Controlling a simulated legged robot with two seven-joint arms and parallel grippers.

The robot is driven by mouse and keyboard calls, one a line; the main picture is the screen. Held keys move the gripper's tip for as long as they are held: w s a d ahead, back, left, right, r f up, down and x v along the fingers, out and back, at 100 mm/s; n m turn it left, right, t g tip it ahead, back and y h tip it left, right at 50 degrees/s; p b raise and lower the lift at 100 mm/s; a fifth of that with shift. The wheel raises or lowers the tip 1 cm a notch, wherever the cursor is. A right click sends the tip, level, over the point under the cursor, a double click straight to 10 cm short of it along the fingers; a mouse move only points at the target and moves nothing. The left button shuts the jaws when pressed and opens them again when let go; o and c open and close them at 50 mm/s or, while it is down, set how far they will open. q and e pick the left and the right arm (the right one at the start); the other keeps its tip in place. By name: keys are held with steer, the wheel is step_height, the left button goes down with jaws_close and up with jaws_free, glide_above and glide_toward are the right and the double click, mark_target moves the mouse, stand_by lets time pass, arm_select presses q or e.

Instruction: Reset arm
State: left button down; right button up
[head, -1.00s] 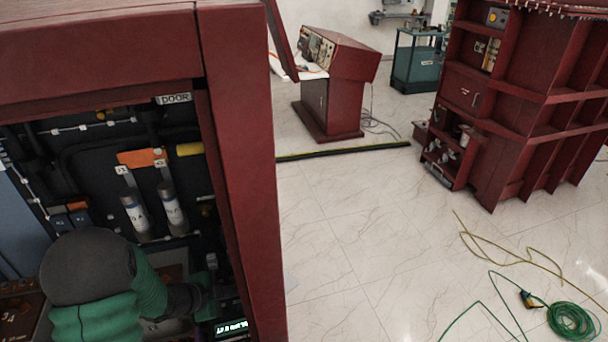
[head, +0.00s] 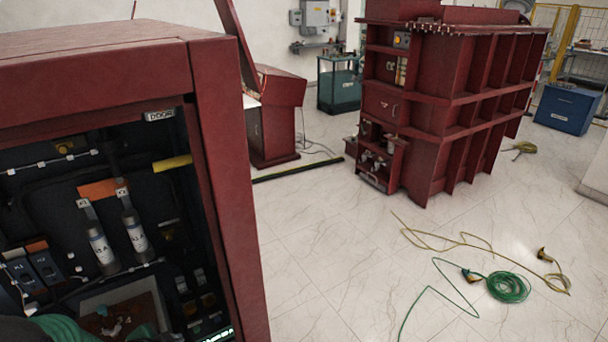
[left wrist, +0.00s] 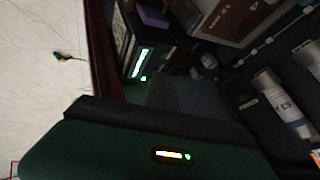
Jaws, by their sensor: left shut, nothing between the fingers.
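My left arm (head: 62,328), green and black, shows only at the bottom left edge of the head view, in front of the open red cabinet. The gripper's fingertips are cut off or hidden there. In the left wrist view the green housing with a small lit display fills the bottom. My left gripper (left wrist: 185,95) shows as a dark shape beyond it, shut and empty, near the cabinet interior. My right arm and gripper are in neither view.
The red cabinet (head: 228,190) holds two labelled cylinders (head: 103,248), an orange block (head: 102,188) and switches. Its frame post stands right of my left arm. A large red transformer (head: 425,155), a red console (head: 272,130) and a green cable coil (head: 508,287) stand or lie on open tiled floor.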

arm_select(q)
steer(key=s+d+r+n+g, duration=0.1)
steer(key=s+d+n+g, duration=0.2)
steer(key=s+d+n, duration=0.2)
steer(key=s+d+r+n+g, duration=0.1)
steer(key=s+d+n, duration=0.4)
steer(key=s, duration=0.5)
steer(key=shift+s+d+r+g+y, duration=0.2)
steer(key=shift+s+d+g+y, duration=0.2)
steer(key=shift+g, duration=0.5)
steer(key=shift+d, duration=0.35)
steer(key=shift+a, duration=0.15)
